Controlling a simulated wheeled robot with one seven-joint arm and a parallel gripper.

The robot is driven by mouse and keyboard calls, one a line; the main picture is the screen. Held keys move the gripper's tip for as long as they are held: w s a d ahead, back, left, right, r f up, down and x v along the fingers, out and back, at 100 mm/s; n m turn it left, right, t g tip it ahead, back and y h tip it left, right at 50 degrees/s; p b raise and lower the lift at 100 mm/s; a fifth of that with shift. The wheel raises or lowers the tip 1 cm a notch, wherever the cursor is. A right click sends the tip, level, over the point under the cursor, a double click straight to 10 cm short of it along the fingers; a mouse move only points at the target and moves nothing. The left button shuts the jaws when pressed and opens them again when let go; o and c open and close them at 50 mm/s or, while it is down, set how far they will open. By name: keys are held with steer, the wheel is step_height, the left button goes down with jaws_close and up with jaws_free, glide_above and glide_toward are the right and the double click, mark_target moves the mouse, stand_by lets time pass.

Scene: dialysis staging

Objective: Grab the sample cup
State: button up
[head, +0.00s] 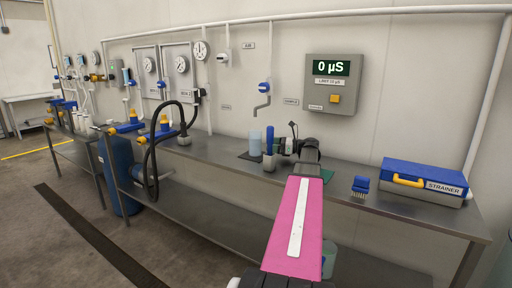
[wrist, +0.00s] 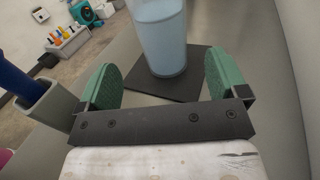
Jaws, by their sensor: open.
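The sample cup appears to be the pale blue translucent cup (head: 255,143) standing upright on a dark square mat (head: 245,156) on the steel bench. In the wrist view the cup (wrist: 162,40) is just beyond my gripper (wrist: 160,78), roughly centred between the two green finger pads. Its top is cut off by the frame edge. The pads are spread apart with nothing held between them. In the head view my gripper (head: 284,146) is to the right of the cup, partly hidden by my arm.
A blue-handled tool in a grey holder (head: 269,164) stands close beside the gripper; the holder also shows at left in the wrist view (wrist: 48,110). A conductivity display (head: 331,83) hangs on the wall.

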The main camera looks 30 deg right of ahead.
mark_target(255, 144)
steer(key=x, duration=0.8)
steer(key=shift+w+f, duration=0.15)
steer(key=shift+f, duration=0.05)
steer(key=c, duration=1.1)
